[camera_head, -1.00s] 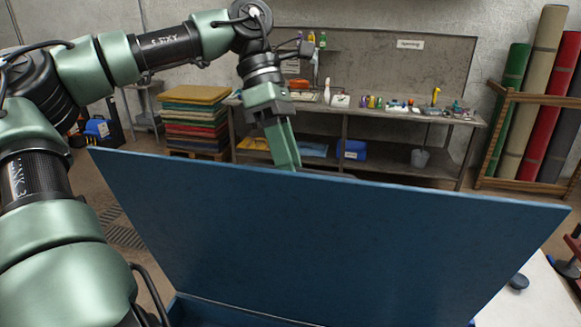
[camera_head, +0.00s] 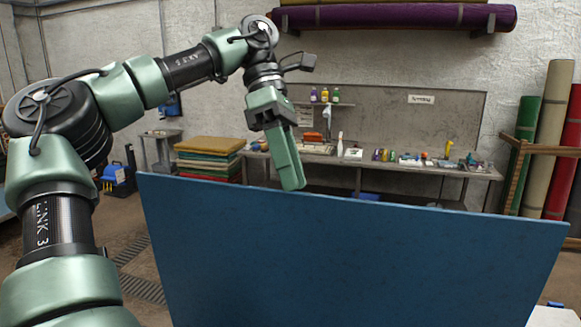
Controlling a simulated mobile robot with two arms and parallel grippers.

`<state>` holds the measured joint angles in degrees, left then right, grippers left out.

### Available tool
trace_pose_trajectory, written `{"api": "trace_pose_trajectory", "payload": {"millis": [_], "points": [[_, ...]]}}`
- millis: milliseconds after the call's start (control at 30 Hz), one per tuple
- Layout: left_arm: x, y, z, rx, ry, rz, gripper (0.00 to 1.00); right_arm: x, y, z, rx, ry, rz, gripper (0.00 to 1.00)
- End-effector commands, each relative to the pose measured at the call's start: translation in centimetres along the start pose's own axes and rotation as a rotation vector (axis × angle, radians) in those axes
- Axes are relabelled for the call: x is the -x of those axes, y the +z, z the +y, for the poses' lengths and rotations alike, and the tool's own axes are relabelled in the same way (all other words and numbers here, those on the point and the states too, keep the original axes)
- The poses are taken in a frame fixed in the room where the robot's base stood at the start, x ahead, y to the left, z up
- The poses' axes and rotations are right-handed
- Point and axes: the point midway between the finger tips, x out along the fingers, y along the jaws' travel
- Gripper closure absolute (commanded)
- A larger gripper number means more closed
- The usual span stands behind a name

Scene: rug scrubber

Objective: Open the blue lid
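The blue lid (camera_head: 350,262) stands raised, a broad flat panel filling the lower middle of the head view. Its top edge runs across the picture, a little higher at the left. My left gripper (camera_head: 291,184) points down at the lid's top edge, left of its middle. Its fingers look close together, but I see them nearly side-on, so their opening is unclear. The fingertips overlap the top edge in the picture; I cannot tell whether they touch it. The box under the lid is out of view. My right gripper is not in view.
A workbench (camera_head: 470,171) with bottles and small tools stands against the back wall. Stacked coloured mats (camera_head: 208,157) are at its left. Rolled rugs (camera_head: 553,140) lean in a wooden rack at the right. A floor grate (camera_head: 140,283) shows left of the lid.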

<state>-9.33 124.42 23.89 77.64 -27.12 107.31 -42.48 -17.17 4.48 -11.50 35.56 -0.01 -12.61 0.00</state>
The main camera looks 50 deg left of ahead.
Motion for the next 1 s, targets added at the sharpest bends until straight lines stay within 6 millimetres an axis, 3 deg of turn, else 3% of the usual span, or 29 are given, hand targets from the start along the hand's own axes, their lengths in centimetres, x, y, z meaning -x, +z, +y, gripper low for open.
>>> {"api": "trace_pose_trajectory", "payload": {"millis": [400, 1000], "points": [[1.9, -0.4, 2.2, 0.002, 0.000, 0.001, 0.64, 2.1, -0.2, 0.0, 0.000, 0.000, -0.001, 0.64], [4.3, -1.2, 5.7, 0.006, -0.001, 0.001, 0.64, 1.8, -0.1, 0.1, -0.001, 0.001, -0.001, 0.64]]}}
